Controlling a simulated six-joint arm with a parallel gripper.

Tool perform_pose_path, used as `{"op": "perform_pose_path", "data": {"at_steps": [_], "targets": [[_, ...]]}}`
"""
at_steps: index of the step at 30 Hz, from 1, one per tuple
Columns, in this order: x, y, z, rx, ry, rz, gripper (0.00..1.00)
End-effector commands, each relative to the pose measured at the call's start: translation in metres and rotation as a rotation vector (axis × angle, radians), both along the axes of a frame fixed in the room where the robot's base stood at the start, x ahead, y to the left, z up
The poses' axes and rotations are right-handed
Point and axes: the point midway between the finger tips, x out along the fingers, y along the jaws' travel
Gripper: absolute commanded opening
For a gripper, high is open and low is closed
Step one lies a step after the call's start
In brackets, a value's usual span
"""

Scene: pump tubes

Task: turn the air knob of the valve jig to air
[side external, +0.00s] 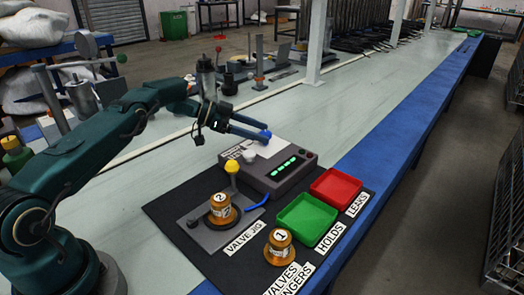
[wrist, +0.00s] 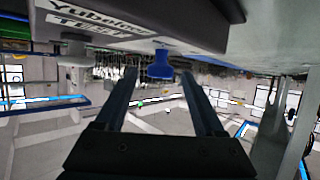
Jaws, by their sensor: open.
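The valve jig (side external: 190,233) is a grey plate on a black mat, labelled VALVE JIG. A brass valve marked 2 (side external: 220,206) stands upright on it. A yellow ball knob (side external: 231,167) rises at its far edge. A blue knob (side external: 264,135) is at the far side of the dark tester box; it also shows in the wrist view (wrist: 160,66). My gripper (side external: 258,131) is open and empty, its fingers reaching to the blue knob. In the wrist view the knob appears between the two fingertips (wrist: 160,75); contact cannot be told. Which knob is the air knob is not readable.
The tester box (side external: 298,176) has green lit displays and a white knob (side external: 248,156). A second brass valve marked 1 (side external: 280,240) stands at the front. A green tray (side external: 306,218) and a red tray (side external: 336,188) are empty.

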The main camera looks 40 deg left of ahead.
Motion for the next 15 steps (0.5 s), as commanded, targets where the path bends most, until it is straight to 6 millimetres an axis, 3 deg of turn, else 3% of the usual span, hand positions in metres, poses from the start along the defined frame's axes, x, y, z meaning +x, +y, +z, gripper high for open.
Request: {"op": "perform_pose_path", "data": {"at_steps": [9, 15], "targets": [[-0.023, 0.024, 0.015, 0.000, -0.003, 0.001, 0.71], [-0.028, 0.029, 0.018, 0.000, -0.003, -0.001, 0.71]]}}
